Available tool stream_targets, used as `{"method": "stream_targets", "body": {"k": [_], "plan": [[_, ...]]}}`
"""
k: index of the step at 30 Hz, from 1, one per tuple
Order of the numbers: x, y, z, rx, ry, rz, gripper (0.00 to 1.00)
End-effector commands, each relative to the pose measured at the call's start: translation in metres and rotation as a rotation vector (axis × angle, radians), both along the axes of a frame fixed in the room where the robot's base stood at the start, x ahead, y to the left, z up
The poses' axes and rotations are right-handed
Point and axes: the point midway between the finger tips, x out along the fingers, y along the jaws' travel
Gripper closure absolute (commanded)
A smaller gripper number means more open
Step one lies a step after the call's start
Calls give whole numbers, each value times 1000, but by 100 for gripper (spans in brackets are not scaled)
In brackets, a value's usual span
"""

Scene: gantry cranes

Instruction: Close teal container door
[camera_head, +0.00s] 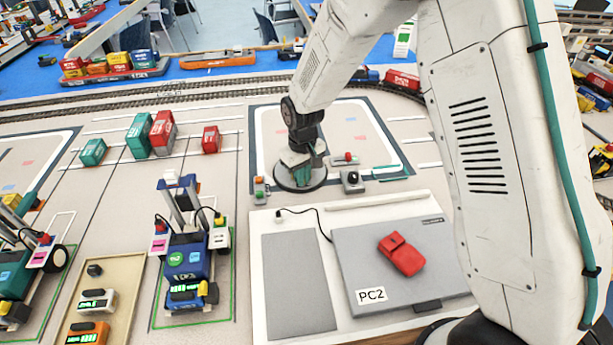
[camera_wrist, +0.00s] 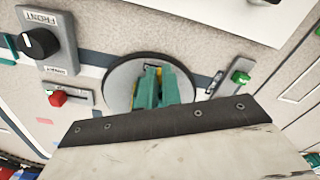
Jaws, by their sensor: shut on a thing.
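My gripper (camera_head: 303,162) reaches straight down over a round grey turntable (camera_head: 283,181) in the middle of the table. Teal, the colour of the teal container (camera_head: 303,173), shows low at my gripper. In the wrist view, teal upright parts (camera_wrist: 172,88) with a little yellow between them stand over the turntable (camera_wrist: 118,88). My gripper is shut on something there. The dark edge of my gripper hides the lower part of the teal parts, and I cannot make out the door or its angle.
A box with a black knob (camera_head: 352,180) and a small box with a red button (camera_head: 345,157) stand beside the turntable. An orange-and-green switch (camera_head: 260,189) is at its left. More containers (camera_head: 162,134) stand left.

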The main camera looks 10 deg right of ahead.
Motion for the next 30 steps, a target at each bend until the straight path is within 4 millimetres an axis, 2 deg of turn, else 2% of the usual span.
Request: {"method": "stream_targets", "body": {"k": [12,30], "plan": [[7,6,0,0,-1,-246,100],[8,7,0,0,-1,-304,100]]}}
